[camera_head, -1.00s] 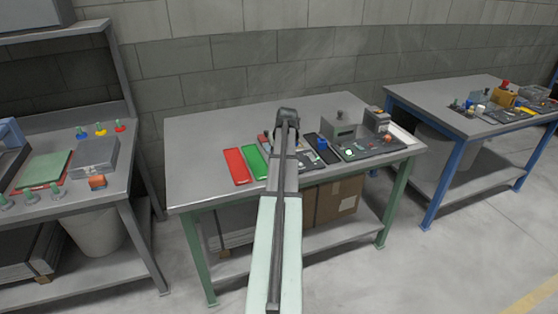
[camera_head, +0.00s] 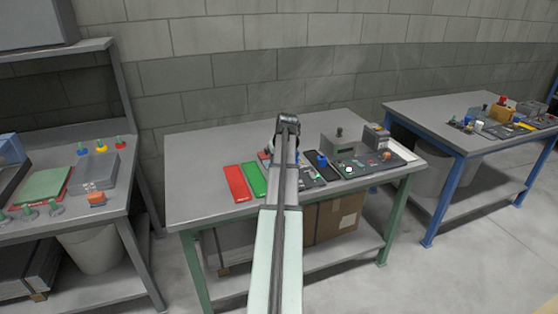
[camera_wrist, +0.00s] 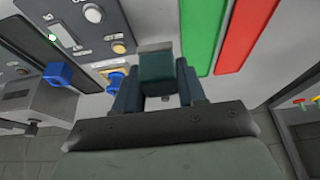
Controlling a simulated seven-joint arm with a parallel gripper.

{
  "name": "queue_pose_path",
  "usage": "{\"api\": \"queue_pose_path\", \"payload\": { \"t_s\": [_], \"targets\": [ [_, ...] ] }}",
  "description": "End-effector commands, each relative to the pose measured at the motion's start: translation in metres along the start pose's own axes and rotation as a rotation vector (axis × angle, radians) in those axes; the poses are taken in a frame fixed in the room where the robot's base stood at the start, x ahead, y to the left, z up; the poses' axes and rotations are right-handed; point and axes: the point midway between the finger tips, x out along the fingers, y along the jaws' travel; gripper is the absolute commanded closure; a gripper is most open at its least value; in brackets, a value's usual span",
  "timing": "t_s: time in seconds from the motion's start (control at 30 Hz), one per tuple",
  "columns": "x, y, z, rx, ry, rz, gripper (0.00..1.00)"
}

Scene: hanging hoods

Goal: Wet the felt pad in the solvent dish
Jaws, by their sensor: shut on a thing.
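My gripper (camera_wrist: 158,85) shows in the wrist view, its two dark fingers shut on a dark teal block (camera_wrist: 157,68) with a flat grey end (camera_wrist: 155,47). This held piece may be the felt pad, but I cannot tell for sure. It appears over the middle grey table. In the head view my own arm hides the gripper and what it holds. I cannot make out the solvent dish for certain. A small blue piece on a yellowish square (camera_wrist: 115,78) shows just left of my gripper in the wrist view.
A red tray (camera_head: 237,184) and a green tray (camera_head: 253,181) lie left of my arm on the grey table (camera_head: 200,150). Right of my arm are a blue knob (camera_head: 322,160), a grey box (camera_head: 340,143) and a control panel (camera_head: 372,164). The table's left part is clear.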

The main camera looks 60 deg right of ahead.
Motion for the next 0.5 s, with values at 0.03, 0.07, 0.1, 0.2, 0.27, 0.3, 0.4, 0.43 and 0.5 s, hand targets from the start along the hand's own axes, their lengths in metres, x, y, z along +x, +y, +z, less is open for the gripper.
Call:
{"api": "queue_pose_path", "payload": {
  "t_s": [0.03, 0.07, 0.1, 0.2, 0.27, 0.3, 0.4, 0.43, 0.5],
  "targets": [
    [0.000, 0.000, 0.000, 0.000, 0.000, 0.000, 0.84],
    [0.000, 0.000, 0.000, -0.001, 0.000, 0.000, 0.84],
    [0.002, -0.001, 0.001, -0.001, 0.000, 0.000, 0.84],
    [0.010, 0.002, -0.005, -0.002, -0.001, -0.001, 0.84],
    [0.018, 0.006, -0.016, -0.003, -0.002, -0.002, 0.84],
    [0.023, 0.009, -0.025, -0.004, -0.002, -0.002, 0.84],
    [0.036, 0.016, -0.050, -0.009, 0.000, -0.004, 0.84],
    [0.040, 0.018, -0.058, -0.011, 0.000, -0.005, 0.84],
    [0.049, 0.021, -0.076, -0.031, 0.000, -0.013, 0.84]
  ]
}}
